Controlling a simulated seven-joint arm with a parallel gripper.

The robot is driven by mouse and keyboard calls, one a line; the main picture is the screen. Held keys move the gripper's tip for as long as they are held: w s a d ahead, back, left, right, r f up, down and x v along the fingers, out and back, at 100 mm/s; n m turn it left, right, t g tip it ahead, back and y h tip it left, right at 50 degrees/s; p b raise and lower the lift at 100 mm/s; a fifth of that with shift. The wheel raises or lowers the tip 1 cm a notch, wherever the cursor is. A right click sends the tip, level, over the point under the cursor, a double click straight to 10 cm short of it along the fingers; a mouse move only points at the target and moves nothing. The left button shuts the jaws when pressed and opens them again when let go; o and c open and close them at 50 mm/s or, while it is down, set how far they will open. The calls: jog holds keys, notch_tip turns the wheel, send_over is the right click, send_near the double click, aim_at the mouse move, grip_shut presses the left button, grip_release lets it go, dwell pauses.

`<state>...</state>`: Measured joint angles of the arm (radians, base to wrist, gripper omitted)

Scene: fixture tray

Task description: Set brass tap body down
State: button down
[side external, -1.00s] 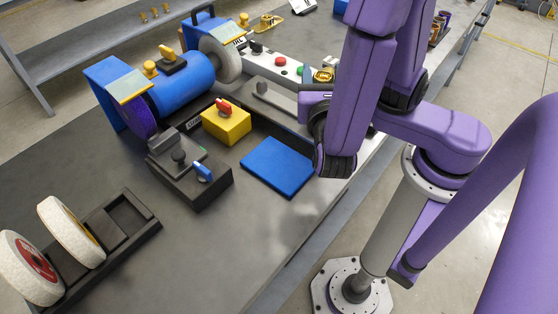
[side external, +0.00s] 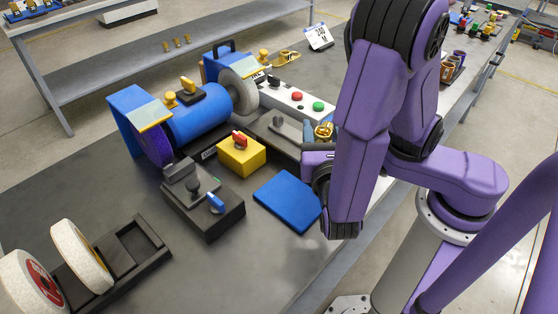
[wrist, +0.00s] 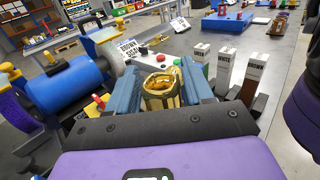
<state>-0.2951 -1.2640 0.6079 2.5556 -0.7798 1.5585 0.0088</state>
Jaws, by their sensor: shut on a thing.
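The brass tap body (wrist: 161,90) is a shiny gold, hollow-looking piece held upright between the blue-grey fingers of my gripper (wrist: 160,92). In the side external view, the tap body (side external: 324,131) shows just left of my purple wrist, with one finger of my gripper (side external: 316,132) beside it. It is over the bench, behind the blue pad (side external: 288,200) and near the button panel. My gripper is shut on it. Its underside is hidden, so I cannot tell whether it touches anything below.
A blue bench grinder (side external: 200,117) stands left of my gripper. A yellow box with a red switch (side external: 241,155) and a white button panel (side external: 297,98) are close by. White-labelled blocks (wrist: 227,62) stand at the right in the wrist view. Bare bench lies in front.

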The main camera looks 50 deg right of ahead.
jog(key=shift+w+a+f, duration=0.15)
jog(key=shift+w+f, duration=0.05)
jog(key=shift+w, duration=0.25)
jog(key=shift+w+a+f, duration=0.15)
jog(key=shift+w+f, duration=0.05)
jog(key=shift+w, duration=0.2)
jog(key=shift+w+a+f, duration=0.45)
jog(key=shift+w+f, duration=0.65)
jog(key=shift+f, duration=0.55)
jog(key=shift+w+a+f, duration=0.45)
jog(key=shift+w+f, duration=0.7)
jog(key=shift+f, duration=0.5)
jog(key=shift+w+a+f, duration=0.45)
jog(key=shift+w+f, duration=0.65)
jog(key=shift+f, duration=0.55)
jog(key=shift+f, duration=0.2)
jog(key=shift+c, duration=2.2)
grip_release()
